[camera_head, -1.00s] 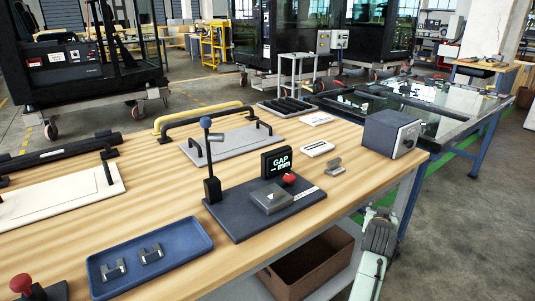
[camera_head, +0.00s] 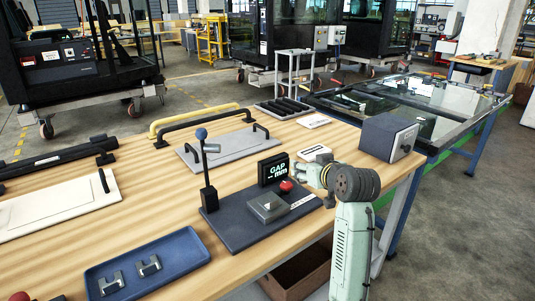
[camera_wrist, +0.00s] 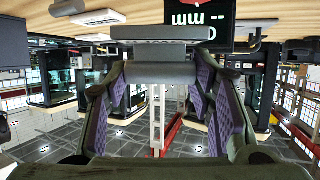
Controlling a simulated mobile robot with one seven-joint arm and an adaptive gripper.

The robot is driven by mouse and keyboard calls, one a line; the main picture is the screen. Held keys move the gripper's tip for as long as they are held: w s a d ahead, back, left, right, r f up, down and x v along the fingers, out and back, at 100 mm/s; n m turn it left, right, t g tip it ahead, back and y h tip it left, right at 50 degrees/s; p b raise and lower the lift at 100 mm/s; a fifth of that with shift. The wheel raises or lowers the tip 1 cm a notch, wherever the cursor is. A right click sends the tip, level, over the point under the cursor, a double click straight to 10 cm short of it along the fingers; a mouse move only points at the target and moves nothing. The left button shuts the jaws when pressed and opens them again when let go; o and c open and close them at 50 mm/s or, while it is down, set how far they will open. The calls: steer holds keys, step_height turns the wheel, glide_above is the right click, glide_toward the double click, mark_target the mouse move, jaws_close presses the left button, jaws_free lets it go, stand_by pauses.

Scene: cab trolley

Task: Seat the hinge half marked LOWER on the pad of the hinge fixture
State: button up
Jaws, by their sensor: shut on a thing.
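The hinge fixture (camera_head: 235,231) is a dark base on the wooden table, with a blue-knobbed post, a grey pad block (camera_head: 266,206), a red knob (camera_head: 286,186) and a black GAP display (camera_head: 273,168). My gripper (camera_head: 303,173) is just right of the display. In the wrist view my gripper (camera_wrist: 165,70) is shut on a grey hinge half (camera_wrist: 160,34), held between the fingertips. No LOWER mark is readable on it. In the head view my arm hides most of the held part. It is apart from the pad.
A blue tray (camera_head: 190,233) with two small metal pieces lies at the front left. A dark grey box (camera_head: 383,134) stands right of my arm. White labels (camera_head: 313,121) and a grey plate with a handle (camera_head: 219,149) lie behind. The table's right edge is near.

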steer(key=s+a+r+n+g+y+p, duration=0.1)
steer(key=s+a+r+n+g+y, duration=0.2)
steer(key=a, duration=0.9)
steer(key=shift+n+t+y, duration=0.5)
steer(key=shift+n+y, duration=0.1)
steer(key=shift+y, duration=0.2)
steer(key=shift+d+f+b, duration=0.1)
steer(key=shift+f+b, duration=2.85)
steer(key=shift+f, duration=0.55)
steer(key=shift+f, duration=0.4)
steer(key=o, duration=1.5)
